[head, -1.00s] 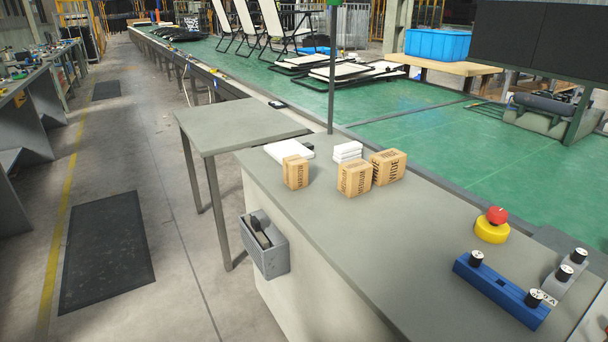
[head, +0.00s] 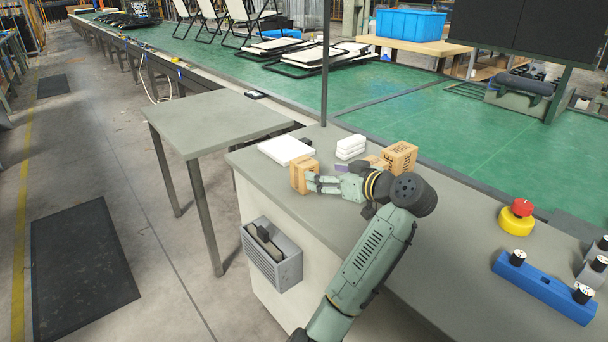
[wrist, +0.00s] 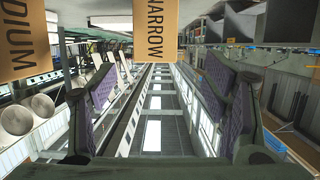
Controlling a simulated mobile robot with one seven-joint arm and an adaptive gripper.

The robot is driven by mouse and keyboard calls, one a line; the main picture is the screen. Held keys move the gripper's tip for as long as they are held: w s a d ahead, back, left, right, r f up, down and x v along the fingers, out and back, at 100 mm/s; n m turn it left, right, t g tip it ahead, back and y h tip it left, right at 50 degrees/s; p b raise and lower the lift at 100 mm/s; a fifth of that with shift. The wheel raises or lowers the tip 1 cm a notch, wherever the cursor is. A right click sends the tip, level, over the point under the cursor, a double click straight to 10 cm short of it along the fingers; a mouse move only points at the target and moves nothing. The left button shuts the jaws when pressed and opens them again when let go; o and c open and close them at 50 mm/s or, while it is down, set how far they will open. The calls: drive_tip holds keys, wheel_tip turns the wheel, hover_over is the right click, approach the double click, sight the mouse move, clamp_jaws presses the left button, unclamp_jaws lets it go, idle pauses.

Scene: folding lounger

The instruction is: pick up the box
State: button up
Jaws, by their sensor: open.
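A small tan box (head: 300,176) stands upright near the left edge of the grey counter. In the wrist view the box marked NARROW (wrist: 156,32) shows at top centre, beyond and between the fingers, with a gap on each side. My gripper (head: 314,183) is open and points left at the small box in the head view; it also shows in the wrist view (wrist: 160,80) with two purple-padded fingers apart. A second box, marked MEDIUM (wrist: 22,38), is at the wrist view's upper left. A box with dark print (head: 400,157) stands right of my gripper, which partly hides the box beside it.
White slabs (head: 286,150) and a small white stack (head: 350,147) lie behind the small box. A red and yellow stop button (head: 516,214) and a blue control bar (head: 543,287) are at right. A grey bin (head: 272,252) hangs on the counter's side.

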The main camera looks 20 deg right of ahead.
sight(304, 167)
drive_tip(key=shift+d+f, duration=0.25)
drive_tip(key=shift+f, duration=0.05)
drive_tip(key=x, duration=0.3)
drive_tip(key=b+x, duration=0.1)
drive_tip(key=x, duration=0.6)
drive_tip(key=shift+w+r, duration=0.2)
drive_tip(key=shift+w, duration=0.05)
drive_tip(key=shift+c, duration=0.3)
drive_tip(key=c, duration=1.3)
drive_tip(key=shift+r+b, duration=0.2)
drive_tip(key=shift+b, duration=0.1)
